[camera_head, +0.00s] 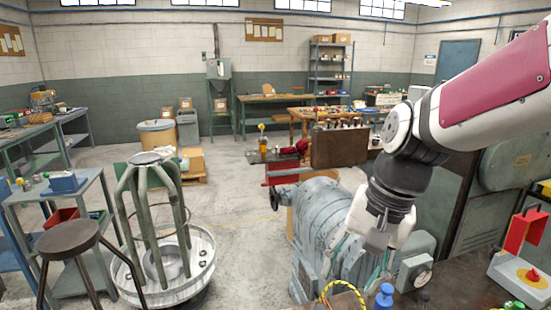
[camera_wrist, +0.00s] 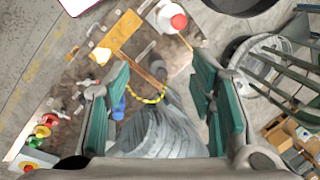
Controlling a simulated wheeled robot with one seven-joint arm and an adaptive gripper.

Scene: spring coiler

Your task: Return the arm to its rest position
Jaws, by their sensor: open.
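My arm comes in from the right in the head view, bent down at the elbow. My gripper (camera_head: 354,264) hangs in front of the grey ribbed machine housing (camera_head: 315,215). In the wrist view, the teal fingers of my gripper (camera_wrist: 162,100) stand wide apart with nothing between them. The grey housing (camera_wrist: 160,135) lies beneath and beyond the fingers. I cannot tell whether a finger touches it.
A bench with a yellow cord (camera_head: 341,290), a blue bottle (camera_head: 383,297) and a red-and-yellow switch box (camera_head: 530,276) is at the front right. A stool (camera_head: 68,238) and a round metal stand (camera_head: 165,285) are left. Open floor lies between the stand and the housing.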

